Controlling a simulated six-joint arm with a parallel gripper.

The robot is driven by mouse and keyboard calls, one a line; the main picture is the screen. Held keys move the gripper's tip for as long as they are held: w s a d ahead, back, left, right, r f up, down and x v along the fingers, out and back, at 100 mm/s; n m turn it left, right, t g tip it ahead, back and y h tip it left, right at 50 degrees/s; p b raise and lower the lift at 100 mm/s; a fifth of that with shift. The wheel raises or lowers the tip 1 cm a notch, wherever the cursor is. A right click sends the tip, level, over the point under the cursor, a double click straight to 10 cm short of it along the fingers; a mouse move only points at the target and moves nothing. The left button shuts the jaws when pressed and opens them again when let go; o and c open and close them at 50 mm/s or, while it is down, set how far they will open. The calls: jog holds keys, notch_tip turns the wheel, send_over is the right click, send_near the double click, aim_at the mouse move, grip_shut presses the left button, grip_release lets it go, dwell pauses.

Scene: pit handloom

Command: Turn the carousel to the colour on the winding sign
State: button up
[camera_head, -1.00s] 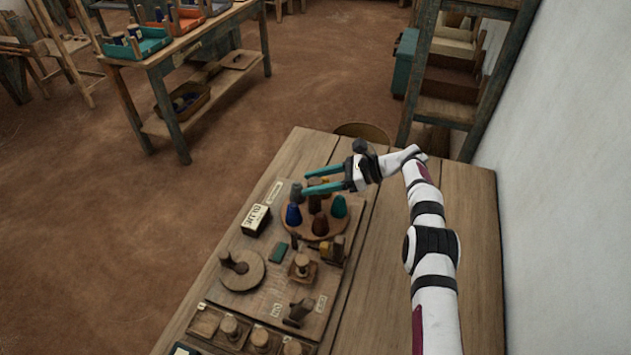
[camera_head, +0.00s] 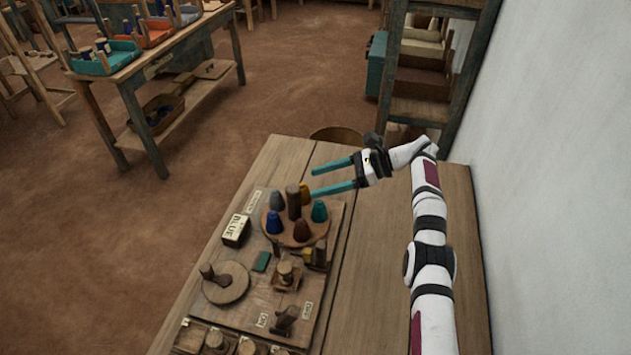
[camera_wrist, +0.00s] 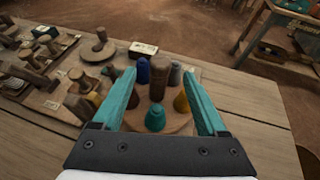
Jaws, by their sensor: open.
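The carousel (camera_head: 268,234) is a round wooden disc with a thick brown centre post (camera_head: 293,202). Around the post stand a blue cone (camera_head: 274,223), a grey cone (camera_head: 276,200), a yellow cone (camera_head: 305,190), a teal cone (camera_head: 319,211) and a reddish-brown cone (camera_head: 301,231). The winding sign (camera_head: 236,230), left of the disc, reads BLUE. My gripper (camera_head: 314,182) is open and empty, above and beside the carousel. In the wrist view, the post (camera_wrist: 158,78) and teal cone (camera_wrist: 155,119) appear between its teal fingers; the reddish-brown cone is partly hidden by one finger.
The carousel's board also carries a wooden disc with a peg (camera_head: 227,284), a small green block (camera_head: 262,261) and several wooden fittings.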

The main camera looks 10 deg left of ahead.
jog(key=shift+c, duration=0.7)
jog(key=w+n+t, duration=0.1)
jog(key=w+a+r+n+t+h, duration=0.1)
jog(key=w+a+n+t, duration=0.1)
jog(key=shift+a+r+n+h, duration=0.25)
jog(key=shift+r+n+h, duration=0.05)
jog(key=shift+r, duration=0.05)
jog(key=c, duration=0.7)
jog(key=shift+s+d+r+n+t+h, duration=0.15)
jog(key=shift+n+t+h, duration=0.2)
jog(key=shift+t, duration=0.2)
jog(key=shift+s+a+n+t+h, duration=0.1)
jog(key=shift+n+t+h, duration=0.2)
jog(key=shift+t, duration=0.25)
jog(key=shift+c, duration=1.4)
jog(key=s+d+n+t+h, duration=0.1)
jog(key=s+d, duration=0.1)
jog(key=s+d+n+t+h, duration=0.1)
jog(key=s+n+h, duration=0.1)
jog(key=shift+d+t, duration=0.3)
jog(key=shift+d, duration=0.05)
grip_shut()
send_near(305, 192)
jog(key=shift+h, duration=0.25)
jog(key=x, duration=0.5)
jog(key=shift+w+a, duration=0.1)
jog(key=shift+a, duration=0.35)
